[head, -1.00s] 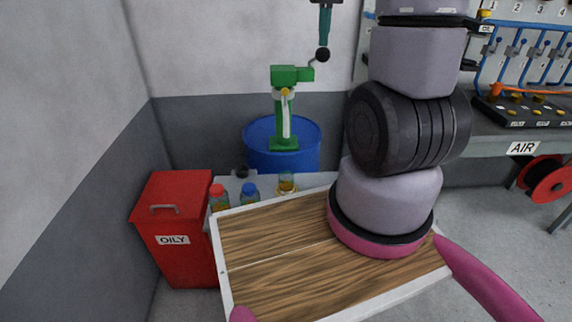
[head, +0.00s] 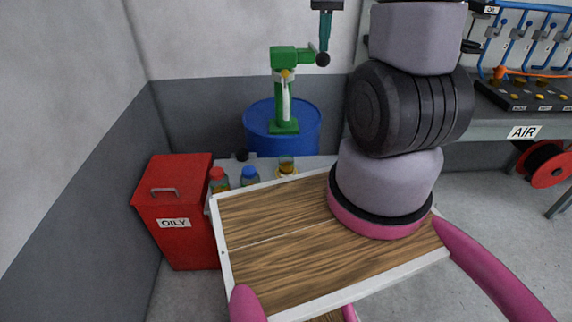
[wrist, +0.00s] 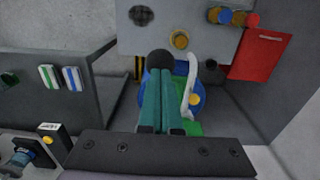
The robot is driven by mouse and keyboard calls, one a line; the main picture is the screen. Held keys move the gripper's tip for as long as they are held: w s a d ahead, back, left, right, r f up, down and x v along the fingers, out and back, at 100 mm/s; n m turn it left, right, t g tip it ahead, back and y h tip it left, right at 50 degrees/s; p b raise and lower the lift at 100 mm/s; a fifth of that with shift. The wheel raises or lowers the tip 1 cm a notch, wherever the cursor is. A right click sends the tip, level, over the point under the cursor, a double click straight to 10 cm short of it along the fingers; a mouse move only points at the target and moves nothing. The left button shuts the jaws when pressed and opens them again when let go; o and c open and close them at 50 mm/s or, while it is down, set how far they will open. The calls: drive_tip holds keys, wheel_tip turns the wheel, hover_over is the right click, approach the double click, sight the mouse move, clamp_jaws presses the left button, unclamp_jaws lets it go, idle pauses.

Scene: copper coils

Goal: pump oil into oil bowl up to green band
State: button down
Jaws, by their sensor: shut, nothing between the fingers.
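The green pump (head: 284,90) stands on a blue drum (head: 262,140). Its lever ends in a black ball knob (head: 323,60), about level with the pump head. My gripper (head: 324,48) has its teal fingers shut, tips down against the top of the knob, not around it. In the wrist view the shut fingers (wrist: 160,100) point at the knob (wrist: 160,60). The oil bowl (head: 286,167), clear with yellow oil in it, sits on a grey bench in front of the drum; it also shows in the wrist view (wrist: 181,39). Its green band and exact level cannot be made out.
Bottles with red (head: 217,174) and blue (head: 250,174) caps stand left of the bowl. A red bin marked OILY (head: 172,245) is further left. Walls close off the corner behind.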

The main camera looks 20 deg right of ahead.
drive_tip(key=shift+s+a+f, duration=0.1)
drive_tip(key=shift+s+f, duration=0.15)
drive_tip(key=shift+f, duration=0.7)
drive_tip(key=shift+w+f, duration=0.1)
drive_tip(key=shift+f, duration=3.1)
drive_tip(key=shift+r, duration=0.15)
wheel_tip(320, 180, up, 18)
drive_tip(key=w, duration=0.2)
drive_tip(key=shift+d+r, duration=0.2)
drive_tip(key=shift+d, duration=0.1)
drive_tip(key=shift+s, duration=0.1)
